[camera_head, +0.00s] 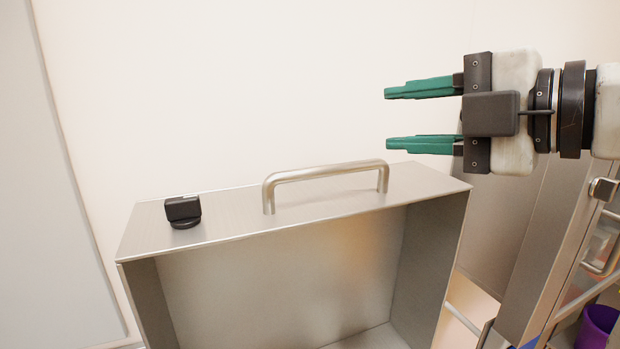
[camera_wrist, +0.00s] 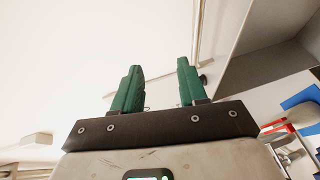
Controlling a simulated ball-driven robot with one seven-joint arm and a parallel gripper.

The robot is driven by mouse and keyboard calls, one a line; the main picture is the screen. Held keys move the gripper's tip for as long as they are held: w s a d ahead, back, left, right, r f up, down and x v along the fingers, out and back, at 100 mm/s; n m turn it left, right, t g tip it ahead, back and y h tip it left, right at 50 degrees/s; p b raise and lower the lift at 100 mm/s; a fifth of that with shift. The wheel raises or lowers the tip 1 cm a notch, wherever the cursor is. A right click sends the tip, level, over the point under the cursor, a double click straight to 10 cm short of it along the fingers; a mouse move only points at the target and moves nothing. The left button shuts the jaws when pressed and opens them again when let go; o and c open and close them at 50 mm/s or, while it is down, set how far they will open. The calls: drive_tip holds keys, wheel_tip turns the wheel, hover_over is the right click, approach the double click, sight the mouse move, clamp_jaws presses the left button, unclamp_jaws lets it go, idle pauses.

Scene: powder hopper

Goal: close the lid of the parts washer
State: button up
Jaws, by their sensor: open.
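The parts washer's lid (camera_head: 230,215) is a brushed-metal box shape, raised with its hollow inside facing me. A bar handle (camera_head: 325,172) runs along its upper face, and a black knob (camera_head: 183,211) sits left of the handle. My gripper (camera_head: 388,118) is open and empty, above and right of the handle, its green fingers pointing left and apart from the lid. In the wrist view, my gripper (camera_wrist: 159,66) shows nothing between its fingers; the lid (camera_wrist: 228,35) and a metal bar, which looks like the handle (camera_wrist: 197,35), are beyond the right finger. The washer's lower body is out of view.
A metal cabinet side with latch-like handles (camera_head: 602,190) stands at the right, with a purple container (camera_head: 597,325) low beside it. A grey panel (camera_head: 45,190) stands at the left.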

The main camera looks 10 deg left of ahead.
drive_tip(key=b, duration=0.6)
approach(340, 171)
drive_tip(key=x, duration=0.2)
drive_tip(key=p+x, duration=0.2)
drive_tip(key=x, duration=0.8)
drive_tip(key=shift+w+a, duration=0.15)
drive_tip(key=shift+a, duration=0.15)
clamp_jaws()
